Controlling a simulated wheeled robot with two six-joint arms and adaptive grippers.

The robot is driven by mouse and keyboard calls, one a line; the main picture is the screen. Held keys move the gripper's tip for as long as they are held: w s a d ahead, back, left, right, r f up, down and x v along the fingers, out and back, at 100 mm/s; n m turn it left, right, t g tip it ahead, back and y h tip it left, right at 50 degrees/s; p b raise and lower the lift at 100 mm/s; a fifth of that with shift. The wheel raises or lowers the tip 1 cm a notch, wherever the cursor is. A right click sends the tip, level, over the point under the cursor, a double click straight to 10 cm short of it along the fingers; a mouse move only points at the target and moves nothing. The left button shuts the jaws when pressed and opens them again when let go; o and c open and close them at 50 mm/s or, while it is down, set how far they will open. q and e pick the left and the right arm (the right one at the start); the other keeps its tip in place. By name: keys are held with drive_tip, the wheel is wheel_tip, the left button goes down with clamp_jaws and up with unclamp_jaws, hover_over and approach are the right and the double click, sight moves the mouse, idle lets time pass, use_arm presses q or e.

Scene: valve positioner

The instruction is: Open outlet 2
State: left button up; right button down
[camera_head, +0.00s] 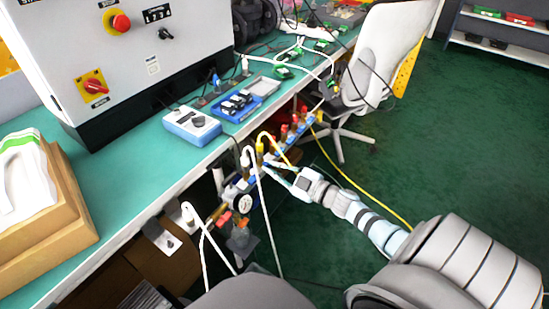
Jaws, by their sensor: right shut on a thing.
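A valve manifold (234,188) runs along the bench's front edge, below the top. It carries a round pressure gauge (243,202) and several upright outlet fittings. Red-topped fittings (284,131) stand at its far end. A white hose (247,157) and a yellow hose (263,139) rise from nearer fittings. My right gripper (273,168) reaches in from the right, at the manifold's middle beside these hoses. Its fingers are shut on a small part there, seemingly a valve handle; the fingers and hoses hide most of it. I cannot read any outlet number. My left gripper is not in view.
The green bench (140,165) holds a control cabinet (125,50), a blue-white box (191,125), a blue tray (236,105) and a wooden block (50,215). A white chair (385,50) stands behind. A yellow hose (365,188) crosses the open green floor.

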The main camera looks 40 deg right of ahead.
drive_tip(key=m+p, duration=0.1)
drive_tip(key=m, duration=0.2)
drive_tip(key=shift+m+p, duration=0.35)
drive_tip(key=shift+m, duration=0.05)
drive_tip(key=m+p, duration=0.1)
drive_tip(key=m, duration=0.1)
drive_tip(key=shift+m, duration=0.8)
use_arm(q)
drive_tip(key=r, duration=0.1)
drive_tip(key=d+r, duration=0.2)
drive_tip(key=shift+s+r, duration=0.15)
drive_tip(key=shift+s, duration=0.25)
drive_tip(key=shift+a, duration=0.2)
use_arm(e)
drive_tip(key=shift+m, duration=0.3)
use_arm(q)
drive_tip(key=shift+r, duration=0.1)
use_arm(e)
drive_tip(key=c, duration=1.7)
unclamp_jaws()
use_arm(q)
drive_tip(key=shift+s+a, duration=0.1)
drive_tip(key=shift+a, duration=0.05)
use_arm(e)
drive_tip(key=shift+s, duration=0.1)
